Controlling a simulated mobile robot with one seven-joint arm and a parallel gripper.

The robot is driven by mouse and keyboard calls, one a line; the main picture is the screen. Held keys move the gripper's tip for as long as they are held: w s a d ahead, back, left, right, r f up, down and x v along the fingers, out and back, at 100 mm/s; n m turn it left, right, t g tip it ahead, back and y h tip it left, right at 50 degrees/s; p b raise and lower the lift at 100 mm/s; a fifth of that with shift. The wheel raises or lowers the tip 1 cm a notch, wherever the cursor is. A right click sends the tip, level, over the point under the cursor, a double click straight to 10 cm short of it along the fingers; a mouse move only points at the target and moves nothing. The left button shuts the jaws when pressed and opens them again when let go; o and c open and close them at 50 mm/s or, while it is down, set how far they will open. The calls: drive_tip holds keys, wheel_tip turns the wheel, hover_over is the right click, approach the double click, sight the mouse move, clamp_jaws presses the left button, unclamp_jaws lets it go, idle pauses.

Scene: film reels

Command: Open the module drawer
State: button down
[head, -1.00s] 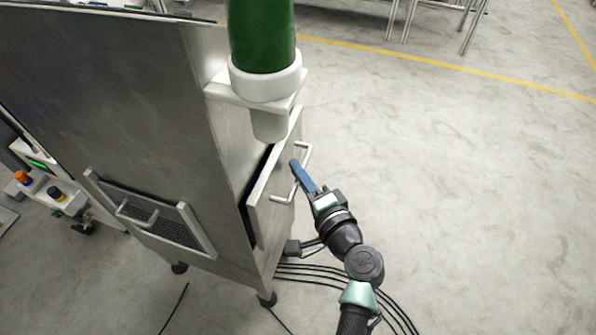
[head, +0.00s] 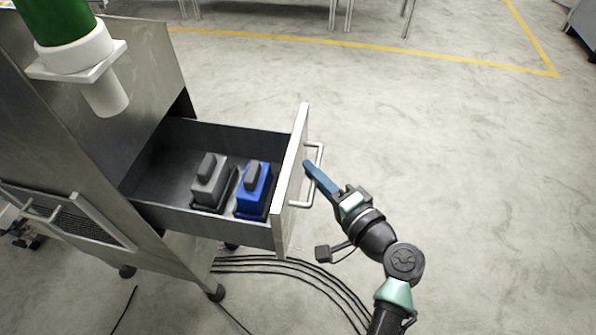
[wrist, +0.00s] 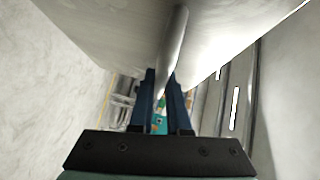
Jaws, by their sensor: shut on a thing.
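The module drawer (head: 291,185) stands pulled well out of the metal cabinet in the head view. Inside it sit a grey module (head: 211,185) and a blue module (head: 254,190), side by side near the drawer front. My gripper (head: 308,166) is at the outer side of the drawer front, shut on the bar handle (head: 320,155). In the wrist view the blue fingers (wrist: 162,95) close around the handle bar (wrist: 175,45), which runs up from between them along the drawer front.
The metal cabinet (head: 150,75) fills the left, with a green cylinder in a white holder (head: 75,50) on its side. A mesh panel with a handle (head: 65,220) is at lower left. Black cables (head: 290,268) lie on the floor. The floor to the right is clear.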

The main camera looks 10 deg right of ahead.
drive_tip(key=shift+s+d, duration=0.25)
drive_tip(key=shift+d, duration=0.5)
drive_tip(key=shift+s+d, duration=0.25)
drive_tip(key=shift+d, duration=0.45)
drive_tip(key=shift+s+d, duration=0.25)
drive_tip(key=shift+d, duration=0.5)
drive_tip(key=c, duration=0.9)
unclamp_jaws()
drive_tip(key=p+v, duration=0.1)
drive_tip(key=v, duration=1.2)
